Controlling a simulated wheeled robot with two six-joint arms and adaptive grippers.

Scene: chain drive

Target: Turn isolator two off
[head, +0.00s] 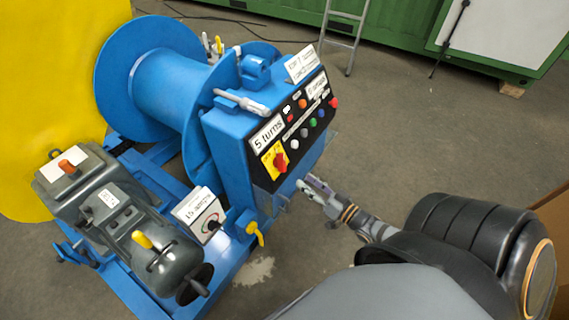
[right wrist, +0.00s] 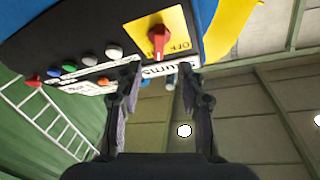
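A red rotary switch (head: 280,160) on a yellow plate sits at the lower left of the black control panel (head: 297,122). In the right wrist view the red switch (right wrist: 158,40) appears upside down, with OFF lettering beside it on the yellow plate (right wrist: 178,22). No label reading isolator two is legible. My right gripper (head: 307,188) is in front of the panel's lower edge, to the right of and below the switch. In the right wrist view its fingers (right wrist: 159,80) are apart with nothing between them, short of the switch. My left gripper is not in view.
A second small panel with a dark knob (head: 212,225) stands left of the cabinet. Coloured buttons (head: 312,122) line the panel.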

